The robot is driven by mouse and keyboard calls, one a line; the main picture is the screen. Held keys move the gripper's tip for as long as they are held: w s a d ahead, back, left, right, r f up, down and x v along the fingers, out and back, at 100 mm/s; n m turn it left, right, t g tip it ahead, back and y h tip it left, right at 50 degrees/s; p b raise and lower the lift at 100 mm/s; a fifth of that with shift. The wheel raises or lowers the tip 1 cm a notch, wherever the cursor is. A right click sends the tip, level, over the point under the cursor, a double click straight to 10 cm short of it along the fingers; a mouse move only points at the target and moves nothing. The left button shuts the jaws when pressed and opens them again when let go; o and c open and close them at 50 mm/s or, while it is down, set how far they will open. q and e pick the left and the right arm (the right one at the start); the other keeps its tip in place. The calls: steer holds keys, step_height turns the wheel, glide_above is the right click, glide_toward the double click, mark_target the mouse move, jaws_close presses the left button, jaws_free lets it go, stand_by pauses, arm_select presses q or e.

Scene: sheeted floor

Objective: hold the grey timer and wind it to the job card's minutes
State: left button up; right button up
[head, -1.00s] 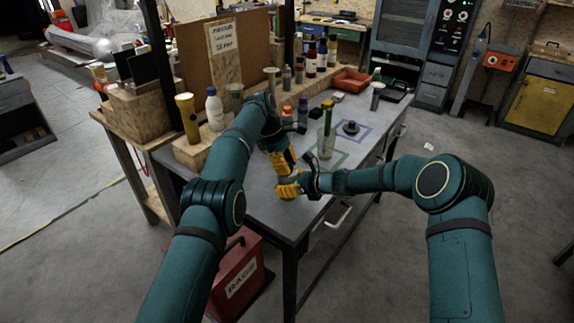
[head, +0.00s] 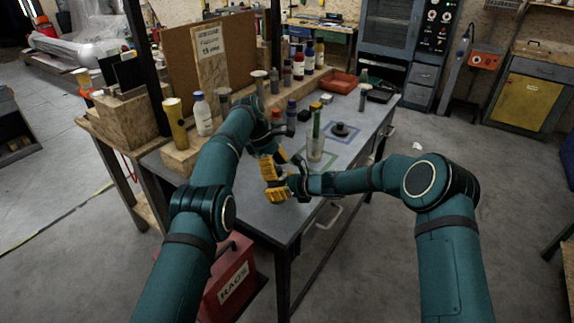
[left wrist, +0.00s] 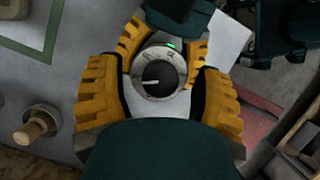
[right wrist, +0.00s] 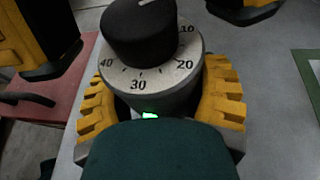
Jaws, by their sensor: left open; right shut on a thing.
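The grey timer (right wrist: 165,85) is a round body with a pale dial marked 10, 20, 30 and 40, a dark knob (right wrist: 138,32) and a small green light. My right gripper (right wrist: 160,105) is shut on its body. In the left wrist view the timer (left wrist: 177,92) faces the camera, and a white pointer on the knob points left. My left gripper (left wrist: 160,100) is open, its fingers on either side of the timer. In the head view both grippers meet over the bench's near end and mostly hide the timer. The job card (head: 208,42) is on an upright board; its writing is too small to read.
Below the hands is the grey bench (head: 262,212). A red tray (head: 338,82) is at the far end. A red rags bin (head: 230,275) stands below the bench's near end.

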arm_select(q)
steer(key=shift+r+n, duration=0.1)
steer(key=shift+n, duration=0.4)
steer(key=n+t, duration=0.2)
steer(key=n, duration=0.2)
steer(key=shift+s, duration=0.1)
steer(key=n+t, duration=0.1)
steer(key=n, duration=0.1)
steer(key=n+t, duration=0.1)
steer(key=n, duration=0.2)
steer(key=shift+y, duration=0.3)
steer(key=v, duration=1.2)
steer(key=s+d+f+m+g+h, duration=0.1)
steer(key=d+m+h, duration=0.1)
steer(key=d, duration=0.4)
steer(key=s+d+f+m+g+h, duration=0.2)
steer(key=d+h, duration=0.2)
steer(key=d, duration=0.3)
steer(key=shift+f+m+h, duration=0.25)
steer(key=shift+m+h, duration=0.15)
steer(key=shift+s, duration=0.1)
